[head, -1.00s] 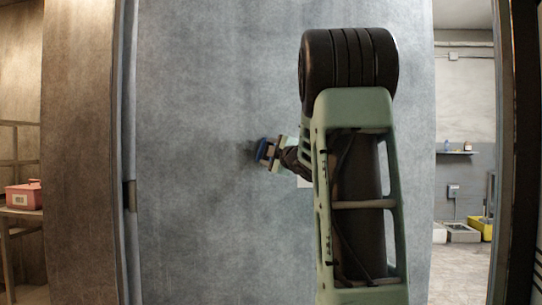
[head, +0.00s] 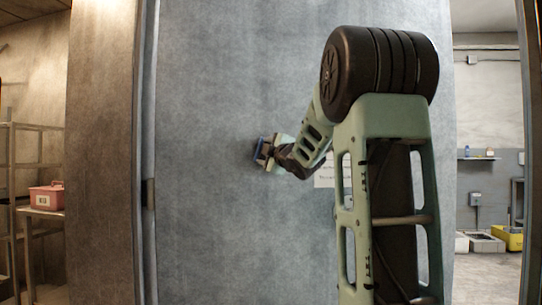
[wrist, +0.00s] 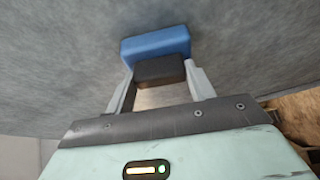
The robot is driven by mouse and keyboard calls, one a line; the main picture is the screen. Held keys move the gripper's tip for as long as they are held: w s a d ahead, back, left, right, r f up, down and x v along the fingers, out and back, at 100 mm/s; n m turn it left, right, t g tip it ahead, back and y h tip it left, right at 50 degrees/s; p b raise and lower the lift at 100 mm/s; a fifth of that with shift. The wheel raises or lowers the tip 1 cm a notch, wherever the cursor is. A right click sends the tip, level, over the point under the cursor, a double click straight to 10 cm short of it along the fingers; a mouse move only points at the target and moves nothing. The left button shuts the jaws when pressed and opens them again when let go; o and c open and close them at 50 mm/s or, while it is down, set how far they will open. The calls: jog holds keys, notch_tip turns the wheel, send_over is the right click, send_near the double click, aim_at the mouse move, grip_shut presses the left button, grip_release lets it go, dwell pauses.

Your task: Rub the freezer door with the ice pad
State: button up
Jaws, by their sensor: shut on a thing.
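The freezer door (head: 210,210) is a large grey-blue panel that fills the middle of the head view. The ice pad (wrist: 157,44) is a blue block with a dark grip (wrist: 160,70) behind it, seen in the wrist view. My gripper (wrist: 160,82) is shut on the dark grip, one finger on each side. In the head view the pad (head: 259,150) is at the door's surface, left of my arm. Its blue face appears against the door, but the contact itself is hidden. My gripper (head: 270,152) also shows there, small and partly hidden by the wrist.
A door frame (head: 105,150) stands at the left, with a pink box (head: 47,198) on a table beyond it. A pale sign (head: 326,177) on the door is partly behind my arm. At the right, a yellow bin (head: 509,238) stands in the room beyond.

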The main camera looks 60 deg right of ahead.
jog(key=shift+w+a+b, duration=1.05)
jog(key=shift+w+b, duration=0.05)
jog(key=shift+w, duration=0.25)
jog(key=shift+w+a+f+b, duration=0.15)
jog(key=shift+w+a+b, duration=0.75)
jog(key=shift+b, duration=0.2)
jog(key=shift+c, duration=0.3)
jog(key=shift+w+a+b, duration=0.25)
jog(key=shift+w+b, duration=0.05)
jog(key=shift+w, duration=0.05)
jog(key=w+a+b, duration=0.2)
jog(key=b, duration=0.1)
jog(key=shift+w+r, duration=0.2)
jog(key=shift+w, duration=0.05)
